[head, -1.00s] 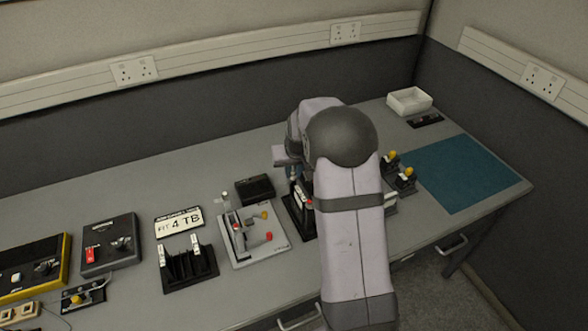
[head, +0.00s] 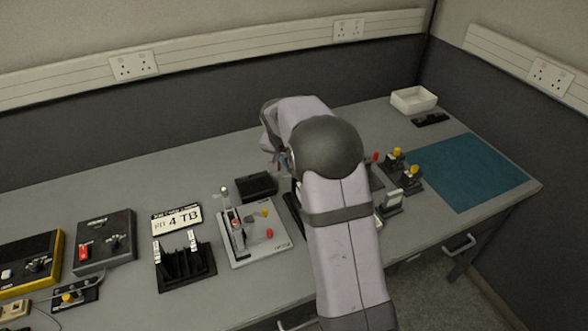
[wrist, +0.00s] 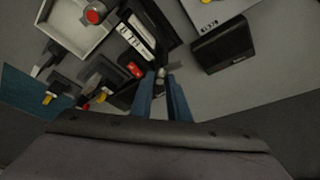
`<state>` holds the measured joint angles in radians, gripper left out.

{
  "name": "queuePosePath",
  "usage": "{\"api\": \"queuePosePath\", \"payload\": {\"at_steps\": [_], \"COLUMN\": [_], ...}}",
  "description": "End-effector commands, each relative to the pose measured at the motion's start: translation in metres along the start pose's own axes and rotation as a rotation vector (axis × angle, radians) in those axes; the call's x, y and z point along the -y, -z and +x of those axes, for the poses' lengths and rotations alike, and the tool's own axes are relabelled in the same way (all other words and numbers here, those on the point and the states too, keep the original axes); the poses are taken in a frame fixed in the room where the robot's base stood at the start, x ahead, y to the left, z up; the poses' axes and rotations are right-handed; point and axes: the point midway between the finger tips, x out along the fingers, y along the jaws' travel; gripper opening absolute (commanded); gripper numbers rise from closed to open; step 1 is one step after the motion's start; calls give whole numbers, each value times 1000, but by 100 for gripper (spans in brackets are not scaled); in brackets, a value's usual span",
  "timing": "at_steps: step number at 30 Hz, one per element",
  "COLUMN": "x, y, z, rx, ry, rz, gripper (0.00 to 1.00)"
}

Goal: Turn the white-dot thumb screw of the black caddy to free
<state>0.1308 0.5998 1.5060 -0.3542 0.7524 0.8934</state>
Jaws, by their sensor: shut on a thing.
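In the wrist view my gripper (wrist: 161,76) has its two blue fingers close together on a small pale knob (wrist: 161,72), apparently the thumb screw. A white dot on it is too small to make out. The knob is at the end of a black unit, apparently the black caddy (wrist: 122,94), which has a red part (wrist: 134,69) just left of the fingertips. The fingers hide part of the unit. In the head view my arm covers most of this spot.
A black box (wrist: 222,47) stands right of the fingers; it also shows in the head view (head: 257,185). A rack with white-labelled pieces (wrist: 138,40) is close by at upper left. A white tray (head: 413,99) and blue mat (head: 465,170) lie at the right of the bench.

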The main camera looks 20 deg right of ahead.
Motion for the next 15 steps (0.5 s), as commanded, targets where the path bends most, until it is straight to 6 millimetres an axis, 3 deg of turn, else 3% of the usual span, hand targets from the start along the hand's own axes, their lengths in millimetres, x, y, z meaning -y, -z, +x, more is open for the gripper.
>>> {"api": "queuePosePath", "payload": {"at_steps": [11, 12, 14, 15], "x": [0, 0, 0, 0], "y": [0, 0, 0, 0], "z": [0, 0, 0, 0], "rx": [1, 1, 1, 1], "ry": [-2, -2, -2, -2], "rz": [4, 4, 4, 4], "gripper": [0, 20, 34, 34]}}
